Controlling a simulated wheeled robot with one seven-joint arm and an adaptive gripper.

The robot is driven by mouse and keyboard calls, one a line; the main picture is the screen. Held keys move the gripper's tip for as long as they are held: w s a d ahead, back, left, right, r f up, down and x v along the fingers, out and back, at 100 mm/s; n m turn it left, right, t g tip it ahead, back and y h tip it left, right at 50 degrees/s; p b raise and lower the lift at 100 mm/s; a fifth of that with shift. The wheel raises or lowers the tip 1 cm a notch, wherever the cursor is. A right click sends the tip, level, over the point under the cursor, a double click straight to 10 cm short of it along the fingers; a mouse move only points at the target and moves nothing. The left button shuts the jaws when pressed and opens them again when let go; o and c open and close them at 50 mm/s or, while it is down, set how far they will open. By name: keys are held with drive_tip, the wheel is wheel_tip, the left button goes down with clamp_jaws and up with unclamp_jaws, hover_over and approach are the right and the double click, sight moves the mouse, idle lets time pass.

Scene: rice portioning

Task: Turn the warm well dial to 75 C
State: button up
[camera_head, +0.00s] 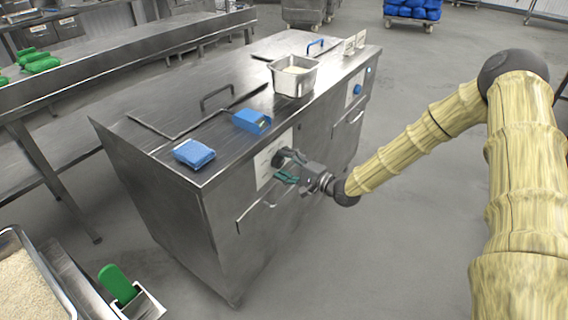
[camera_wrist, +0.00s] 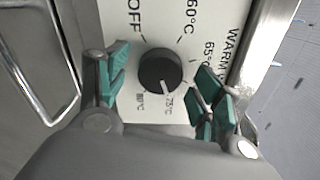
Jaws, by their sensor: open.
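The warm well dial (camera_wrist: 160,71) is a round black knob with a white pointer mark, on a white panel (camera_wrist: 200,22) printed OFF, 60°C, 65°C, 75°C and 80°C. The pointer is turned toward the 75°C label. My gripper (camera_wrist: 161,90) is open, with one teal-padded finger on each side of the dial and visible gaps between pads and knob. In the head view my gripper (camera_head: 286,166) is at the panel (camera_head: 264,166) on the front of the steel counter (camera_head: 225,207), and it largely covers the dial.
On the counter stand a steel pan (camera_head: 293,78), a blue box (camera_head: 252,121) and a blue sponge-like block (camera_head: 194,153). A door handle (camera_wrist: 50,90) lies left of the panel. Another blue knob (camera_head: 357,89) is farther along the front. The floor beside the counter is clear.

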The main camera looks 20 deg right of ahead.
drive_tip(key=v, duration=1.1)
drive_tip(key=shift+s+d, duration=0.15)
drive_tip(key=shift+d, duration=0.1)
drive_tip(key=w+a+n+b, duration=0.2)
drive_tip(key=w+n+b, duration=0.1)
drive_tip(key=n, duration=0.4)
drive_tip(key=w+a+n+b, duration=0.3)
drive_tip(key=n, duration=0.4)
drive_tip(key=w+a+n+b, duration=0.2)
drive_tip(key=w+n+b, duration=0.1)
drive_tip(key=n, duration=0.4)
drive_tip(key=shift+w+a+f, duration=0.1)
drive_tip(key=shift+w+a, duration=0.1)
drive_tip(key=shift+a, duration=0.1)
drive_tip(key=shift+c, duration=0.4)
drive_tip(key=c, duration=0.9)
